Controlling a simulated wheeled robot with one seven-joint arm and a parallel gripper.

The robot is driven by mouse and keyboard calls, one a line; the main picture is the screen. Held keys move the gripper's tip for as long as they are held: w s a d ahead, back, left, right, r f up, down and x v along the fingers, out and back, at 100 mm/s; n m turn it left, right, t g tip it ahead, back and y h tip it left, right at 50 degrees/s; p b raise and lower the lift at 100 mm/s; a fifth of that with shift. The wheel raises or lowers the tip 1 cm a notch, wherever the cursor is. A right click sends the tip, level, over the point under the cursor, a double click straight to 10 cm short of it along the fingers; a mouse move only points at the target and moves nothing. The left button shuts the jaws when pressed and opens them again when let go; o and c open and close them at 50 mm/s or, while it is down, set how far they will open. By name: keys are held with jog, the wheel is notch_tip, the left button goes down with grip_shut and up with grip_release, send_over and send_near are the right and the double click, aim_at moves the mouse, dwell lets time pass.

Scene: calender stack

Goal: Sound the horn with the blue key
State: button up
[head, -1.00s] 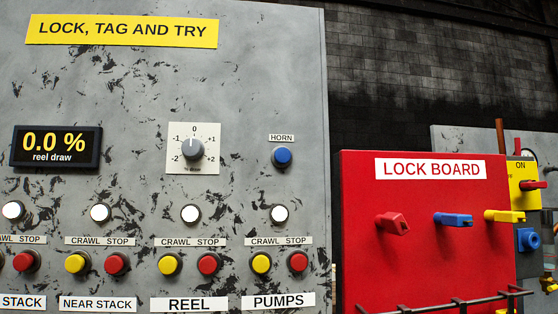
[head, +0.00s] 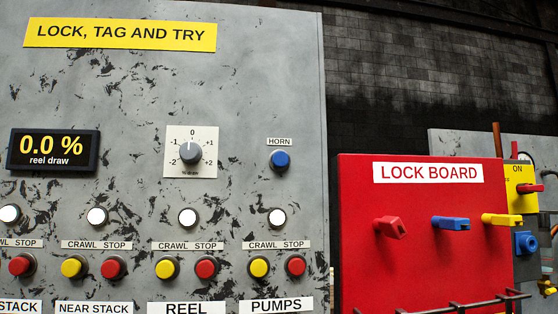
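The blue horn key (head: 280,160) is a round button on the grey control panel (head: 110,190), under a small white HORN label (head: 279,142). It stands to the right of the dial and above the PUMPS column of buttons. Nothing covers it or touches it. I cannot tell whether it is pressed in. My gripper is not in view.
The red lock board (head: 365,245) stands right of the panel and holds red, blue and yellow locks, with a dark rail (head: 440,303) low in front. A dial (head: 190,153), a display (head: 53,150) and yellow and red buttons share the panel. The space before the horn key looks clear.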

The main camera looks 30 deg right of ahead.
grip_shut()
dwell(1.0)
